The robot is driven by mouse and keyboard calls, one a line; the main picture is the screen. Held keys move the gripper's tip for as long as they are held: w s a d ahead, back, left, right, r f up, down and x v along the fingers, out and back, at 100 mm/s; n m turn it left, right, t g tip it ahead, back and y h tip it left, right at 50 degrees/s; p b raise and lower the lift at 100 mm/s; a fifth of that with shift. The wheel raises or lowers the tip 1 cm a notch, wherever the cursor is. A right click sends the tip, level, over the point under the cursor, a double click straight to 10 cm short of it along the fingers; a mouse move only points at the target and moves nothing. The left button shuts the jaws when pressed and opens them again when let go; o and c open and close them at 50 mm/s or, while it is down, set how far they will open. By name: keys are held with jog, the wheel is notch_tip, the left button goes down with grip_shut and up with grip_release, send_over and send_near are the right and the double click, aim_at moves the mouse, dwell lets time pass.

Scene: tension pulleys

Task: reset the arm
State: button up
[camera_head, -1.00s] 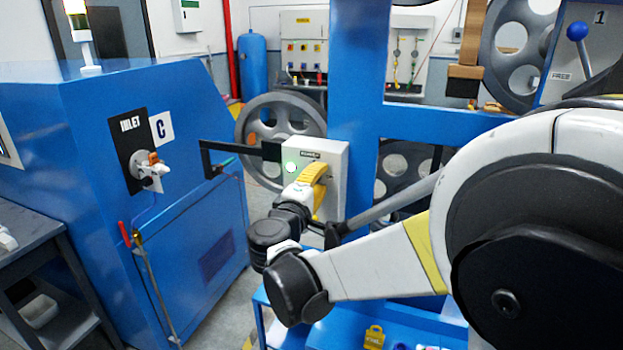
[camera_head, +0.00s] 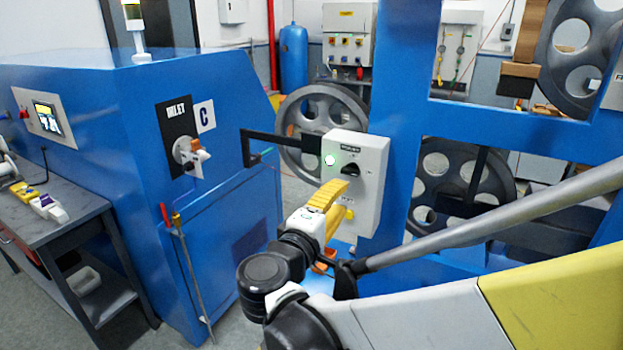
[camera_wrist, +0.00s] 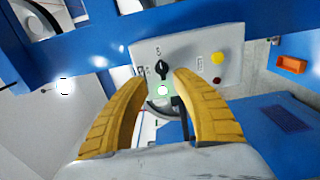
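My gripper (camera_head: 328,194) has yellow ribbed fingers and a white body. In the head view it is just in front of the lower part of a white control box (camera_head: 372,160) on a blue frame. The box has a lit round light (camera_head: 329,160) and a black rotary switch (camera_head: 350,170). In the wrist view my gripper (camera_wrist: 162,90) is open, with its two fingers spread apart and nothing between them. The black switch (camera_wrist: 162,68) shows beyond the gap, apart from the fingers.
A blue machine (camera_head: 110,120) with an inlet valve (camera_head: 190,152) stands at left. A grey bench (camera_head: 75,215) with small items is beside it. The blue frame (camera_head: 395,120) and large grey wheels (camera_head: 465,185) are behind my arm. Grey floor shows at lower left.

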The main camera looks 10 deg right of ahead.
jog(key=s+d+f+m+g+y+b, duration=0.1)
jog(key=s+d+f+m+g+y, duration=0.4)
jog(key=s+d+f, duration=0.45)
jog(key=s+a+f+m+g+y, duration=0.1)
jog(key=s+a+f+m+y, duration=0.1)
jog(key=s, duration=0.2)
jog(key=s+a+f+m+g+y, duration=0.1)
jog(key=s+a+f+m+y, duration=0.1)
jog(key=s, duration=0.3)
jog(key=shift+s+a+f+m+y+b, duration=0.15)
jog(key=shift+s+f+m+y+b, duration=0.25)
jog(key=shift+m+y, duration=0.4)
jog(key=shift+w, duration=0.1)
